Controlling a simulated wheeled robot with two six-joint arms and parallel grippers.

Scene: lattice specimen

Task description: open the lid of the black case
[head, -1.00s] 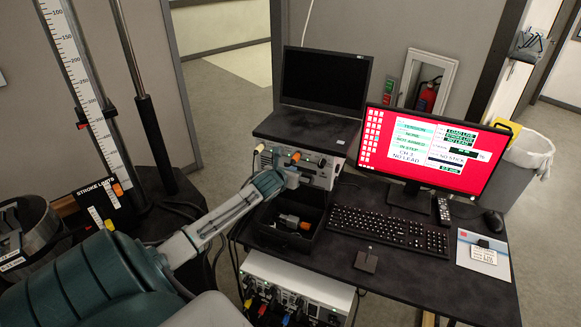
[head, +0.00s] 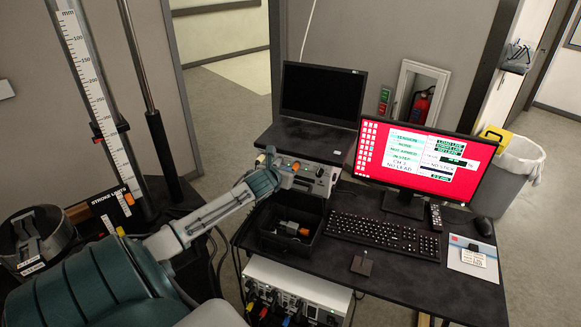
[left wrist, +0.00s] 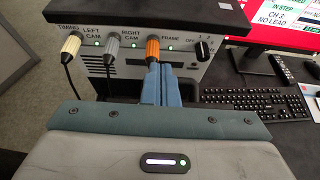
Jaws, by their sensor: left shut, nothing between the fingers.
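The black case (head: 262,240) stands on the left part of the black desk in the head view. Its top is open, and an orange and grey piece (head: 290,229) lies inside. A dark panel rises at its back; I cannot tell surely whether this is the lid. My left gripper (head: 271,154) is above and behind the case, at the front of the grey control box. In the left wrist view its blue fingers (left wrist: 160,70) are shut and empty, just below the orange plug (left wrist: 153,48). I cannot tell whether they touch it. The case is not visible there. My right gripper is out of view.
The grey control box (head: 318,178) with plugs and cables stands behind the case, under a laptop (head: 322,92). A keyboard (head: 383,236), a red-screened monitor (head: 420,160) and a small black stand (head: 362,264) are to the right. A white unit (head: 300,285) with cables sits below the desk.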

